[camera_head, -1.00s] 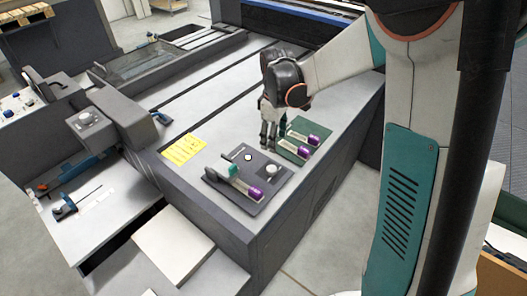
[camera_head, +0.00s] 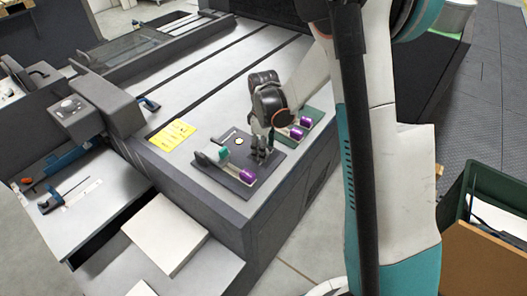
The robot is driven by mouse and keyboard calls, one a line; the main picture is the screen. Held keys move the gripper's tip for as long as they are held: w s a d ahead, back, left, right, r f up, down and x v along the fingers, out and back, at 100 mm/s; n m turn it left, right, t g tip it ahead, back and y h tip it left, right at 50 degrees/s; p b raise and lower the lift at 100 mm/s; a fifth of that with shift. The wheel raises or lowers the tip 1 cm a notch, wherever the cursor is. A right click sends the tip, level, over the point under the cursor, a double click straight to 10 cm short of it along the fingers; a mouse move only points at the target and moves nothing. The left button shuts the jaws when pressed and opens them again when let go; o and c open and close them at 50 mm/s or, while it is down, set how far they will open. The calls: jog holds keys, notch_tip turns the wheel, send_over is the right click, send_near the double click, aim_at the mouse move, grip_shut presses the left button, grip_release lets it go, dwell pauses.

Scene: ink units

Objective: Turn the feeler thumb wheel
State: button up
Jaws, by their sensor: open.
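Which part is the feeler thumb wheel I cannot tell for sure. My gripper (camera_head: 259,157) points down over the right part of this plate, with its fingers apart. It covers the place of the pale round knob there, so that knob is mostly hidden. Whether the fingers touch anything is too small to tell.
A green plate (camera_head: 315,117) with two purple cylinders (camera_head: 305,122) lies just behind my gripper. A yellow note (camera_head: 171,135) lies to the left on the machine top. A grey housing (camera_head: 95,104) stands further left. A green bin (camera_head: 478,178) stands at the right.

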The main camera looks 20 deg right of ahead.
jog(key=shift+f, duration=0.45)
jog(key=c, duration=1.1)
jog(key=shift+m+b, duration=0.3)
jog(key=shift+m, duration=1.8)
jog(key=o, duration=1.1)
jog(key=shift+r, duration=0.1)
notch_tip(320, 180, up, 12)
